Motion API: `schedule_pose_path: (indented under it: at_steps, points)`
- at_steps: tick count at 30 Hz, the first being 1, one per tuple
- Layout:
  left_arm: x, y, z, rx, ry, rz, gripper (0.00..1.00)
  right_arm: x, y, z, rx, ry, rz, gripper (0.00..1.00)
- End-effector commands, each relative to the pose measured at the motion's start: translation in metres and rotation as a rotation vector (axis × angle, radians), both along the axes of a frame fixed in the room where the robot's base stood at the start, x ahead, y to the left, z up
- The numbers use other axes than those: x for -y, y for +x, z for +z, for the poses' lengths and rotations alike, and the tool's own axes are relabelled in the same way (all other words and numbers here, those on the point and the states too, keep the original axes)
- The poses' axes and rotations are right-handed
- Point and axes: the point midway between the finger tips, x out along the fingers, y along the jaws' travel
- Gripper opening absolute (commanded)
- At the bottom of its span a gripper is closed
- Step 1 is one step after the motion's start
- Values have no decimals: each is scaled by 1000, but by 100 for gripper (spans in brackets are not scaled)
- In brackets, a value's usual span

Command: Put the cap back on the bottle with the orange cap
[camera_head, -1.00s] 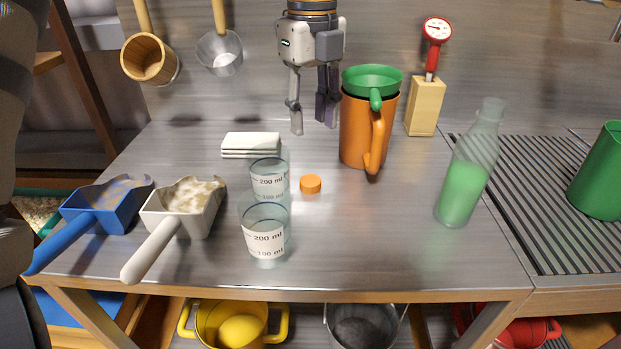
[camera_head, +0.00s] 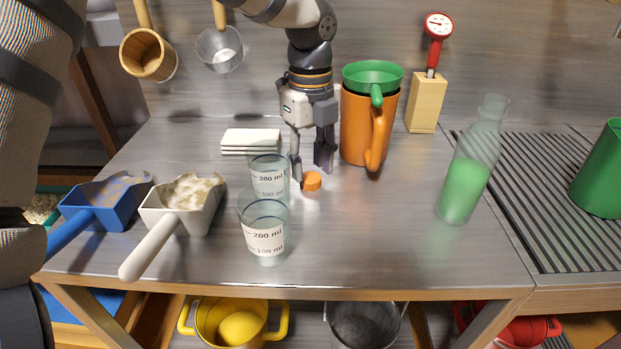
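The orange cap (camera_head: 312,182) lies on the metal table, right of the measuring beakers. My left gripper (camera_head: 311,177) points down from above with its two fingers apart. Its fingertips are low, at the cap's left edge and just behind it to the right; I cannot tell whether the cap is between them. The bottle (camera_head: 467,180) is clear, holds green liquid and stands upright and uncapped at the right of the table. My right gripper is not in view.
Two beakers (camera_head: 264,238) stand left of the cap. An orange pitcher (camera_head: 357,130) with a green funnel (camera_head: 372,76) stands close right of my gripper. White slabs (camera_head: 250,136), a white scoop (camera_head: 206,212) and a blue scoop (camera_head: 108,215) are left. The table's front middle is clear.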

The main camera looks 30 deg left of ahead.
Motion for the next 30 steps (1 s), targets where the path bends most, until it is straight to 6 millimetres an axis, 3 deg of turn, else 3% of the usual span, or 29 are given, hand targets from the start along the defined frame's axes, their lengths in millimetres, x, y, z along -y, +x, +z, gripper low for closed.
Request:
schedule_pose_path:
  at_steps: [3,6,15,18,30]
  points:
    - [0,0,-17,-1,-1,0,37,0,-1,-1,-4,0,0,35]
    - [0,0,-22,2,-1,0,37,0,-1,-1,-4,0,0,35]
    - [0,0,-22,3,0,-1,37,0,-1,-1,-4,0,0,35]
    - [0,0,-22,3,0,-1,22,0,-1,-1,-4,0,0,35]
    - [0,0,-18,4,0,-1,22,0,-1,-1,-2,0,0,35]
